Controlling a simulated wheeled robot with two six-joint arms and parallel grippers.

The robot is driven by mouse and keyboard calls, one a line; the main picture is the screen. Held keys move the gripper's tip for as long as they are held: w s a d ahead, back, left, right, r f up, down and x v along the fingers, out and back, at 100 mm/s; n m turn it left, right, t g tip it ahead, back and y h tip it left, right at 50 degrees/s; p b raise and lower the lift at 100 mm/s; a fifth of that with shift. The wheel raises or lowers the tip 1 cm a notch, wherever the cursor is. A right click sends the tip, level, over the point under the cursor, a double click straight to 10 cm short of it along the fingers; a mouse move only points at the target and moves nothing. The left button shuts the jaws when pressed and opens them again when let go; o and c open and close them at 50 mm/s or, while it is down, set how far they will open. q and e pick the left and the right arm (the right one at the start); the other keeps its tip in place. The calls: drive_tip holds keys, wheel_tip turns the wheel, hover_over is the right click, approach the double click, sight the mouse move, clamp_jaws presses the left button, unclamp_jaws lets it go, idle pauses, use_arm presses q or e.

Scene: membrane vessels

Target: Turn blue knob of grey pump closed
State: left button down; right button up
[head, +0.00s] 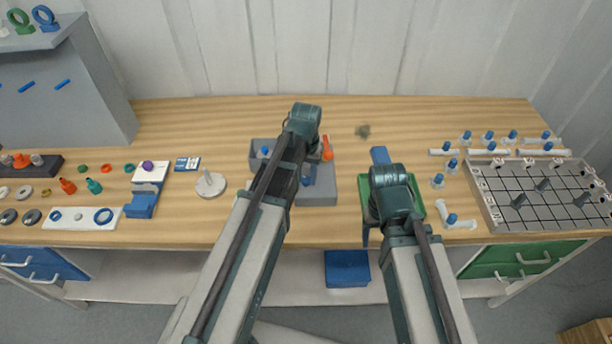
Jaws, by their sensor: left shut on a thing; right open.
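The grey pump (319,188) is a grey block near the middle of the table's front part, largely hidden behind my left arm.
The green mat (417,209) lies right of the pump, with a blue block (380,155) behind it. A round grey stand (210,185) is to the left. A gridded tray (540,225) and several blue-capped fittings fill the right side. The table's back middle is mostly clear.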

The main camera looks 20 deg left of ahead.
sight(306, 179)
use_arm(q)
drive_tip(key=m, duration=0.4)
drive_tip(key=shift+m, duration=1.8)
drive_tip(key=c, duration=0.5)
unclamp_jaws()
wheel_tip(306, 179, up, 14)
drive_tip(key=p, duration=1.3)
drive_tip(key=shift+f+p, duration=0.1)
drive_tip(key=shift+p, duration=0.3)
